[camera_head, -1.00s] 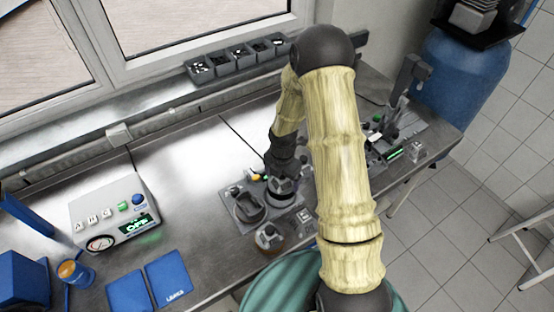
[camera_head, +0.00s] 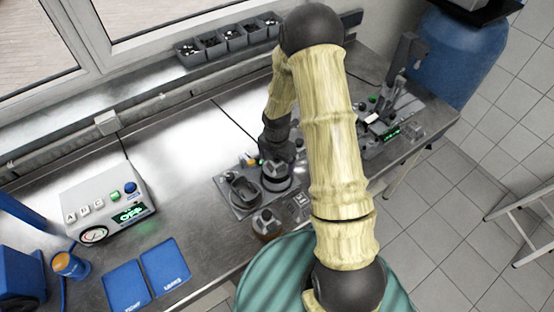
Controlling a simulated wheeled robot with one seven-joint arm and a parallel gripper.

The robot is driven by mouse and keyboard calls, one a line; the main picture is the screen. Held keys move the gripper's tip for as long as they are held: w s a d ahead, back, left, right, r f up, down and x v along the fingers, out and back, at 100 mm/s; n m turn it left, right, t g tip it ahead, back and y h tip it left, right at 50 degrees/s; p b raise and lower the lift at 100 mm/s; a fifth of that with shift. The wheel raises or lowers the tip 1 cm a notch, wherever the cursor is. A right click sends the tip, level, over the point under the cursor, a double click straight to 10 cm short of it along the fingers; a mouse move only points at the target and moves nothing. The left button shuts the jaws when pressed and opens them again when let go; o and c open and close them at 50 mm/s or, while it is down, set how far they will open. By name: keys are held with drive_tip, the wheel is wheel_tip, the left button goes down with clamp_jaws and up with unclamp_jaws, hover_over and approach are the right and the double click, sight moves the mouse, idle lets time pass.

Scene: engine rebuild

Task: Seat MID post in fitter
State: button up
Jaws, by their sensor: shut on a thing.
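My gripper (camera_head: 278,161) points down over the right part of a dark fixture plate (camera_head: 235,205) on the bench. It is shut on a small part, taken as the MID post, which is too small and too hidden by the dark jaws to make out. A round dark station (camera_head: 277,180) on the plate is directly below the gripper. An oval pocket (camera_head: 244,190) is to its left. I cannot tell which of these is the fitter, or whether the held part touches the station.
A control box (camera_head: 108,205) reading OFF stands at left, with two blue mats (camera_head: 146,275) in front. A brown-based round part (camera_head: 266,224) stands before the plate. A lever device (camera_head: 400,75) and a green-lit unit (camera_head: 390,132) stand at right. Bins (camera_head: 230,40) line the sill.

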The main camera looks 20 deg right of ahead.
drive_tip(key=shift+w+f+b, duration=0.15)
drive_tip(key=shift+f+b, duration=0.7)
drive_tip(key=shift+f, duration=0.55)
drive_tip(key=shift+f, duration=0.1)
drive_tip(key=shift+d+f, duration=0.1)
drive_tip(key=shift+f, duration=0.05)
idle(1.2)
drive_tip(key=shift+f+b, duration=0.4)
drive_tip(key=shift+f, duration=0.2)
idle(0.5)
idle(0.4)
drive_tip(key=o, duration=1.4)
